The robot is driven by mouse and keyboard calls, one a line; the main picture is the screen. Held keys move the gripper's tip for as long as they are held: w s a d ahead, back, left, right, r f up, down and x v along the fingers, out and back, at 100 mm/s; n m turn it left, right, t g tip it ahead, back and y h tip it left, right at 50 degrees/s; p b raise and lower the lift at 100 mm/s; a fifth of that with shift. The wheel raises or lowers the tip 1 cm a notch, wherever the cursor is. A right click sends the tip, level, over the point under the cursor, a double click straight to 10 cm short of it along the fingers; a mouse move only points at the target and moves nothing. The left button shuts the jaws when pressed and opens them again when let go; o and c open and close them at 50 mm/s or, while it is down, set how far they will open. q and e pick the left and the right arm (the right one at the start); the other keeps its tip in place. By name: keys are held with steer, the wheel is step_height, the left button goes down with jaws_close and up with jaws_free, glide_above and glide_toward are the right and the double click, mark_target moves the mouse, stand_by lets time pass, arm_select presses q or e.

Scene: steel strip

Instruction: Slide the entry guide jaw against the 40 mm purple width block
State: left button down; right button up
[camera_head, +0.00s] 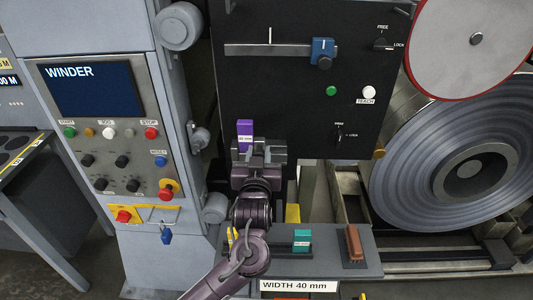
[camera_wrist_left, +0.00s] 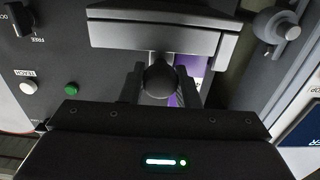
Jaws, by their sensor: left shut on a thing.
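The purple width block (camera_head: 245,129) stands upright in front of the black machine panel, just behind and left of my left gripper (camera_head: 260,158). In the left wrist view a strip of purple (camera_wrist_left: 181,96) shows behind the grey steel entry guide jaw (camera_wrist_left: 158,37). My left gripper is shut on the dark round knob (camera_wrist_left: 160,78) of this jaw. The gripper hides much of the jaw and the block's lower part in the head view, so I cannot tell whether jaw and block touch. My right gripper is not in view.
A grey shelf (camera_head: 332,268) labelled "WIDTH 40 mm" holds a teal block (camera_head: 301,240) and a brown block (camera_head: 353,243). The winder console (camera_head: 115,140) stands left, a large steel coil (camera_head: 450,150) right. A blue slider (camera_head: 322,50) sits on the black panel (camera_head: 295,85) above.

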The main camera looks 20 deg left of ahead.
arm_select(q)
steer(key=c, duration=1.1)
jaws_free()
steer(key=shift+a, duration=0.15)
steer(key=shift+c, duration=0.2)
steer(key=b+v, duration=0.2)
steer(key=v, duration=0.6)
